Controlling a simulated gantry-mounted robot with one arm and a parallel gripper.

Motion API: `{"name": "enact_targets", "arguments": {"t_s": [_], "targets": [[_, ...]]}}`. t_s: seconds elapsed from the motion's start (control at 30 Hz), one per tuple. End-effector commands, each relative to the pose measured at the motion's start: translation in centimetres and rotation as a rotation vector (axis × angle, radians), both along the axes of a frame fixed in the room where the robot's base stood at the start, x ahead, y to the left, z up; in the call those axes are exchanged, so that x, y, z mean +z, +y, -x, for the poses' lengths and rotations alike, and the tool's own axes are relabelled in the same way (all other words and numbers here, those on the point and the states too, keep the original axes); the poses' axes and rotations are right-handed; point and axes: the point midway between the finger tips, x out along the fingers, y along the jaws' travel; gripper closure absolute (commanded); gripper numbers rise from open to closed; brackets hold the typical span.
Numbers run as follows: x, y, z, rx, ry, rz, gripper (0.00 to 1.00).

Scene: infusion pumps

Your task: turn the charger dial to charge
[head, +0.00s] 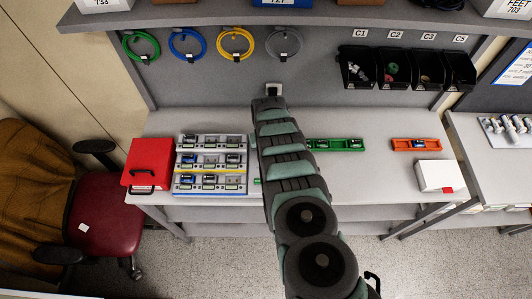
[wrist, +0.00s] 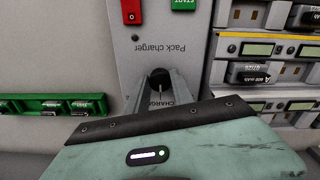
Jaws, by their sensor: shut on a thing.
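The grey pack charger (wrist: 150,55) shows upside down in the wrist view, with a red switch (wrist: 131,12) marked 0 and a green START button (wrist: 183,5). My gripper (wrist: 161,78) is over its panel, with its fingers shut on the dark charger dial (wrist: 161,86). A pale pointer line shows on the dial, but its exact setting is hard to read. A CHARGE label (wrist: 157,110) lies close by, partly covered by the fingers. In the head view my arm hides the gripper, the dial and most of the charger.
A rack of battery packs (head: 211,163) stands left of my arm, beside a red case (head: 148,162). A green tray (head: 335,145) and an orange tray (head: 415,145) of packs lie right. A white box (head: 436,174) sits near the bench's right end.

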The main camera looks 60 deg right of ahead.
Motion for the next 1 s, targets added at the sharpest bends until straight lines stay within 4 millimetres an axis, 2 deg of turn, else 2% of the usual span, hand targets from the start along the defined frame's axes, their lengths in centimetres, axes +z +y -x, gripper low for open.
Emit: {"name": "enact_targets", "arguments": {"t_s": [0.5, 0.53, 0.8, 1.0], "targets": [[-0.06, 0.04, 0.02, -0.023, 0.001, -0.001, 1.0], [-0.06, 0.04, 0.01, -0.023, 0.001, -0.001, 0.71], [-0.03, 0.01, -0.01, -0.023, 0.0, 0.0, 0.5], [-0.01, 0.0, -0.01, -0.023, 0.0, 0.0, 0.5]]}}
